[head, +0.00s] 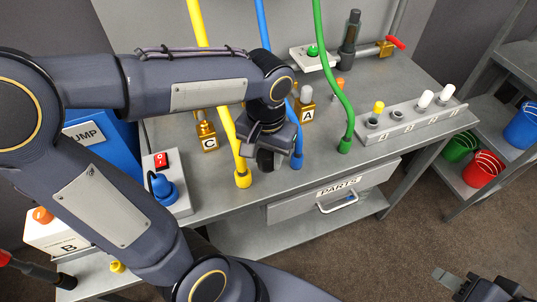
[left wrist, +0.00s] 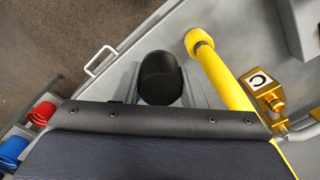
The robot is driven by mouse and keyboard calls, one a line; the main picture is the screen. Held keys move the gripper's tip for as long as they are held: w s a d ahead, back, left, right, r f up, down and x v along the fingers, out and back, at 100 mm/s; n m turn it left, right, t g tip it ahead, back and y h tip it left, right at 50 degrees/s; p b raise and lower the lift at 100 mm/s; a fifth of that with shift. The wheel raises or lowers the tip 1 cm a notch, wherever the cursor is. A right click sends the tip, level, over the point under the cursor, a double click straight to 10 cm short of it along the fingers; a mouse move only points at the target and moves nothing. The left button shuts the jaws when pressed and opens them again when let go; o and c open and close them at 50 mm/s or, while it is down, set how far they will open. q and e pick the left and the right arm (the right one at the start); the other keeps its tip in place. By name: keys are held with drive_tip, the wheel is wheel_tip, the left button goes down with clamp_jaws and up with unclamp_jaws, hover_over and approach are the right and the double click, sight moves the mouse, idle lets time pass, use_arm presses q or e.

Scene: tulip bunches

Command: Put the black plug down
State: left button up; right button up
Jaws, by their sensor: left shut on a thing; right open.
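The black plug (left wrist: 160,78) is between the fingers of my left gripper (left wrist: 160,97) in the left wrist view. In the head view, my left gripper (head: 268,150) points down over the front part of the grey bench (head: 215,190), shut on the plug (head: 265,161). The plug shows below the fingers, between the yellow and blue hose ends. I cannot tell whether it touches the bench top. My right gripper (head: 482,288) is open and empty at the lower right, away from the bench and partly cut off.
Brass fittings C (head: 209,143) and A (head: 306,114) stand behind. A rack (head: 410,122) holds white and yellow-topped plugs at right. The PARTS drawer (head: 335,187) is below.

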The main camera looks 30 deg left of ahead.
use_arm(q)
drive_tip(key=w+a+f, duration=0.1)
drive_tip(key=w+f, duration=0.1)
drive_tip(key=w+a+f, duration=0.3)
drive_tip(key=w+f, duration=0.2)
drive_tip(key=shift+w+a+p, duration=0.1)
drive_tip(key=shift+a+p, duration=0.2)
drive_tip(key=shift+w+a+f, duration=0.1)
drive_tip(key=shift+f, duration=0.85)
drive_tip(key=shift+w+a+f, duration=0.1)
drive_tip(key=shift+f, duration=0.85)
drive_tip(key=shift+f, duration=0.2)
drive_tip(key=o, duration=1.1)
drive_tip(key=shift+r, duration=0.15)
